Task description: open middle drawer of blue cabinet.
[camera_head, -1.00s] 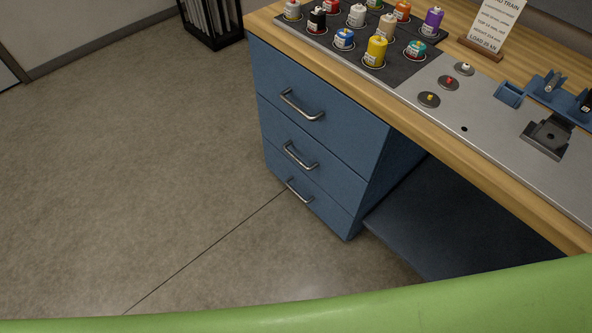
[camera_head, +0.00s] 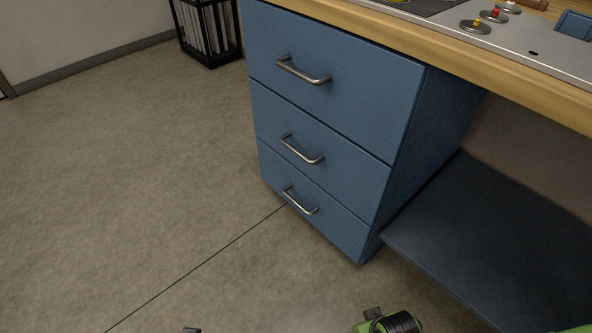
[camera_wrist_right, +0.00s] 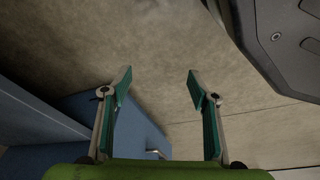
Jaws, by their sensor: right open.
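The blue cabinet (camera_head: 432,140) stands under the wooden worktop in the head view, with three drawers, all closed. The middle drawer (camera_head: 345,160) has a silver bar handle (camera_head: 302,149). In the right wrist view, my right gripper (camera_wrist_right: 160,78) is open and empty, with bare floor between its fingertips. The blue cabinet (camera_wrist_right: 75,125) is at the left there, and a silver handle (camera_wrist_right: 156,152) shows low between the fingers, partly hidden; I cannot tell which drawer it belongs to. I cannot make out my left gripper in either view.
The top drawer's handle (camera_head: 303,71) and the bottom drawer's handle (camera_head: 299,201) stick out above and below. A dark low shelf (camera_head: 490,240) lies right of the cabinet. A black rack (camera_head: 208,32) stands at the back. The floor (camera_head: 140,160) to the left is clear.

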